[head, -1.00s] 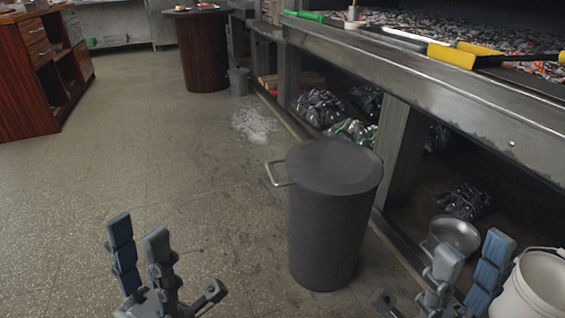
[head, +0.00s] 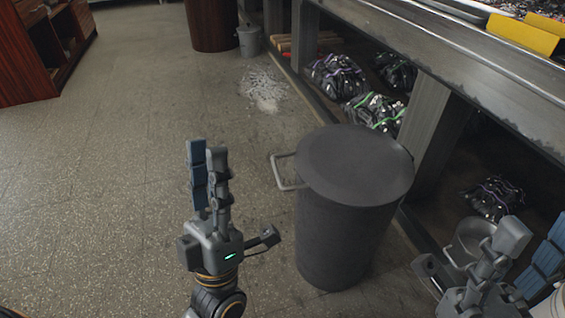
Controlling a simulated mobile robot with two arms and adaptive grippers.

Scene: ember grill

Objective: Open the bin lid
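The dark grey cylindrical bin (head: 343,240) stands upright on the floor, right of centre. Its round flat lid (head: 355,165) is down on the rim. A light metal loop handle (head: 286,172) sticks out at the lid's left side. My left gripper (head: 238,192) is left of the bin, below and left of the handle, its blue-padded fingers pointing up and its thumb spread to the right. It is open, empty and apart from the handle. My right gripper (head: 477,250) is at the lower right, open and empty, partly cut off by the frame edge.
A grill counter (head: 470,65) runs along the right, with bags of charcoal (head: 338,76) on its lower shelf. A metal bowl (head: 470,238) sits near my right gripper. A small bucket (head: 249,41) stands farther back.

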